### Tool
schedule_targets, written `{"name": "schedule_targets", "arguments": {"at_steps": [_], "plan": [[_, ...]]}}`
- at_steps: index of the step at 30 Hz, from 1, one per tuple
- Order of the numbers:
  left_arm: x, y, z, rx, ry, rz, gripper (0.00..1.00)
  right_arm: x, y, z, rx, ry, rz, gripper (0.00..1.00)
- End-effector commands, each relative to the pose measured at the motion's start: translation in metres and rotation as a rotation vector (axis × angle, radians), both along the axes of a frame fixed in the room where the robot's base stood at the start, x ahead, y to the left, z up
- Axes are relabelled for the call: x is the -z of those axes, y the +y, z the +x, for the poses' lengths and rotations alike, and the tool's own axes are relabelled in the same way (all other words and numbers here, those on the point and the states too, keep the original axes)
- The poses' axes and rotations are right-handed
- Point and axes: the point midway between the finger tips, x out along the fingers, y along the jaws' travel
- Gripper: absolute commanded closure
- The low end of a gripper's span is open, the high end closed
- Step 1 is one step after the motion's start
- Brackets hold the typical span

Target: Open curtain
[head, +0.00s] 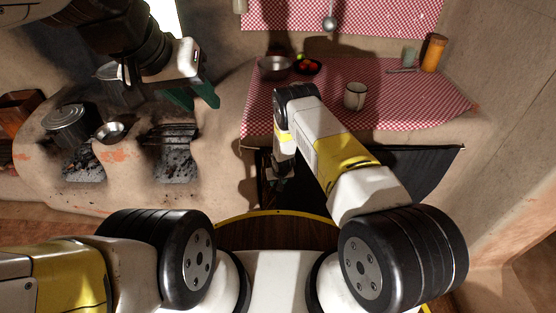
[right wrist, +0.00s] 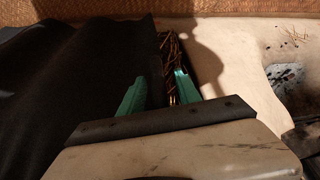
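The dark curtain (head: 425,168) hangs below the front edge of the checked counter, partly hidden behind my right arm. In the right wrist view the black cloth (right wrist: 75,85) fills the left side, its right edge by the left green finger. My right gripper (right wrist: 160,88) is open, its green fingers apart, with the gap beside the curtain edge between them. In the head view the right gripper (head: 279,174) is low in front of the counter, its fingers hard to see. My left gripper (head: 194,98) is open and empty above the hearth, far from the curtain.
On the checked cloth (head: 400,110) stand a mug (head: 355,96), a metal bowl (head: 274,67) and an orange cylinder (head: 433,53). The mud hearth (head: 135,160) with a lidded pot (head: 69,124) is at left. Thin sticks (right wrist: 169,58) show beside the curtain edge.

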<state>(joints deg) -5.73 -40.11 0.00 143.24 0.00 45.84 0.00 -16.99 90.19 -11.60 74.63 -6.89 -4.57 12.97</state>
Motion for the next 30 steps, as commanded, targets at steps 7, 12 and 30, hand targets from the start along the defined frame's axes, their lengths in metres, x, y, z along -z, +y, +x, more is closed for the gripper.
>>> {"name": "schedule_targets", "arguments": {"at_steps": [7, 12, 30], "plan": [[0.0000, 0.0000, 0.0000, 0.000, 0.000, 0.000, 0.64, -0.0004, -0.0002, 0.0000, 0.000, 0.000, 0.000, 0.86], [0.0000, 0.0000, 0.0000, 0.000, 0.000, 0.000, 0.64, -0.0005, -0.0002, -0.0001, 0.000, 0.000, 0.000, 1.00], [0.0000, 0.0000, 0.0000, 0.000, 0.000, 0.000, 0.64, -0.0008, -0.0003, 0.0002, 0.000, 0.000, 0.000, 1.00]]}}
